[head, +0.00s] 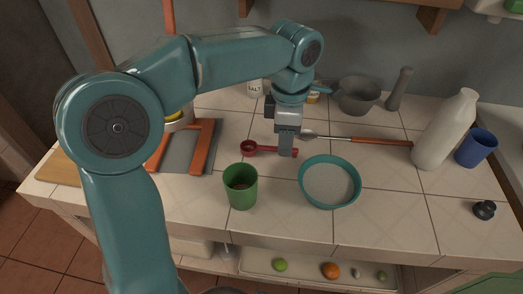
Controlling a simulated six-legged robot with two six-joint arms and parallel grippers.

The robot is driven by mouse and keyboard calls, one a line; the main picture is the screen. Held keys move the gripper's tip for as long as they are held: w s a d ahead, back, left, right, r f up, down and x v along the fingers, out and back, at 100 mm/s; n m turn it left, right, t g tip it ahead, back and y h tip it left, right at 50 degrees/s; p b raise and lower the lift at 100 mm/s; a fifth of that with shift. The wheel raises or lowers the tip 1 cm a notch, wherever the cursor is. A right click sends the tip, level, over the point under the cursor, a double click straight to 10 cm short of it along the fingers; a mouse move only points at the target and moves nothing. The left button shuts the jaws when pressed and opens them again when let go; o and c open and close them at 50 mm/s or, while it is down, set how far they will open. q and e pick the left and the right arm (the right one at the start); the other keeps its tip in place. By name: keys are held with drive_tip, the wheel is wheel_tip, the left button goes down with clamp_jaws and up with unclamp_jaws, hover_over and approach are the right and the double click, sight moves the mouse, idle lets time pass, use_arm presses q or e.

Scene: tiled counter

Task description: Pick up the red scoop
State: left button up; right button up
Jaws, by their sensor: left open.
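The red scoop (262,149) lies on the tiled counter near the middle of the head view, with its round bowl at the left and its handle running right. My left gripper (286,153) points down over the handle, and its fingers hide part of it. The red handle end shows just right of the fingers. The gripper is open; whether the fingers touch the handle I cannot tell. My right gripper is not in view.
A green cup (241,190) and a teal-rimmed round sieve (357,183) stand in front of the scoop. A white bottle (443,133), blue cup (476,148) and grey mortar (358,98) stand farther right and back.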

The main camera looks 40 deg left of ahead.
use_arm(q)
wheel_tip(320, 180, down, 3)
drive_tip(key=shift+r, duration=0.2)
clamp_jaws()
drive_tip(key=shift+w+r, duration=0.1)
wheel_tip(320, 180, up, 20)
drive_tip(key=p, duration=0.6)
